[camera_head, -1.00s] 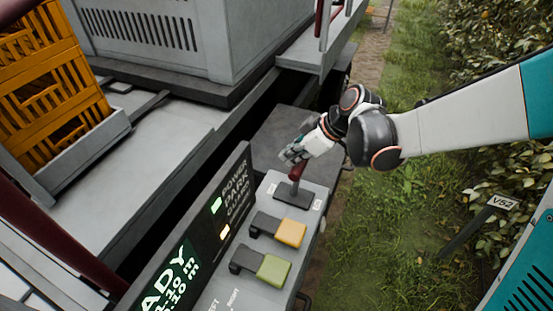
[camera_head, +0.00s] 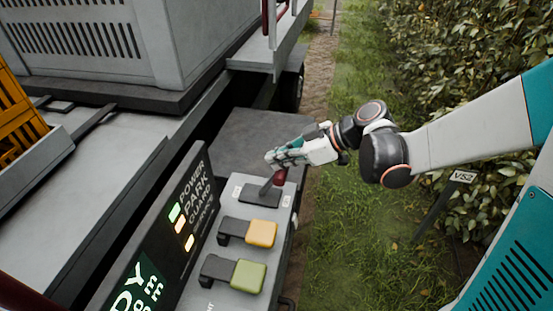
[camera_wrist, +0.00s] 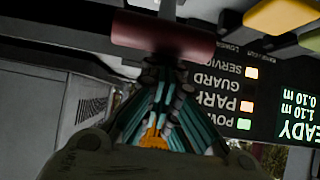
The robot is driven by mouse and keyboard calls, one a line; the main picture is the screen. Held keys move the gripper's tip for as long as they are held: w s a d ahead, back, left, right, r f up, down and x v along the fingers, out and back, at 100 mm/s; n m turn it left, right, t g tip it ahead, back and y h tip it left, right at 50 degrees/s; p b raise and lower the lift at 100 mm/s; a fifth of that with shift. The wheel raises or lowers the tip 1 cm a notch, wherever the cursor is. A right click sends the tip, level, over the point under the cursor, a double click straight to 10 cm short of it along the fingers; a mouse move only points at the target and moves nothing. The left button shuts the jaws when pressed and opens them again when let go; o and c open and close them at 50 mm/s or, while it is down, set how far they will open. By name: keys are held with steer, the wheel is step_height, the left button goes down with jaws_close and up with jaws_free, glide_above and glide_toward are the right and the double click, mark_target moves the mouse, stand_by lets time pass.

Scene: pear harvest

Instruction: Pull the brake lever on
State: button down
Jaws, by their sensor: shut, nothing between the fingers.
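The brake lever has a dark red grip (camera_head: 280,177) on a short stem. It rises from a black plate (camera_head: 260,195) at the far end of the console and leans to the right in the head view. My gripper (camera_head: 272,158) is shut and empty, just above and behind the grip. In the wrist view the red grip (camera_wrist: 165,36) lies across the tips of my gripper (camera_wrist: 160,75). I cannot tell whether they touch. On the display panel (camera_head: 150,245) the POWER, PARK and SERVICE lights are lit; GUARD is dark.
A yellow-capped lever (camera_head: 262,233) and a green-capped lever (camera_head: 248,276) stand nearer on the console. An orange crate (camera_head: 18,115) sits on the flatbed at left. Grass (camera_head: 350,230) and a hedge (camera_head: 450,70) with a V52 sign (camera_head: 463,177) lie right.

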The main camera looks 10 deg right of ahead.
steer(key=shift+d+f, duration=0.2)
steer(key=w+a+r+p, duration=0.1)
steer(key=a+r+p, duration=0.1)
steer(key=a+r, duration=0.1)
steer(key=v, duration=0.9)
steer(key=shift+s+d+p, duration=0.2)
steer(key=shift+d+p, duration=0.25)
steer(key=shift+f, duration=0.1)
steer(key=s+f+m+h+b, duration=0.5)
steer(key=s+f+m+b, duration=0.15)
steer(key=s+m, duration=0.3)
steer(key=s+d+f+m+t+h+b, duration=0.3)
steer(key=s+d+f+m+h+b, duration=0.1)
steer(key=d, duration=0.4)
steer(key=shift+s+f+m+t+h+b, duration=0.35)
steer(key=shift+s+h+b, duration=0.25)
steer(key=shift+b, duration=0.25)
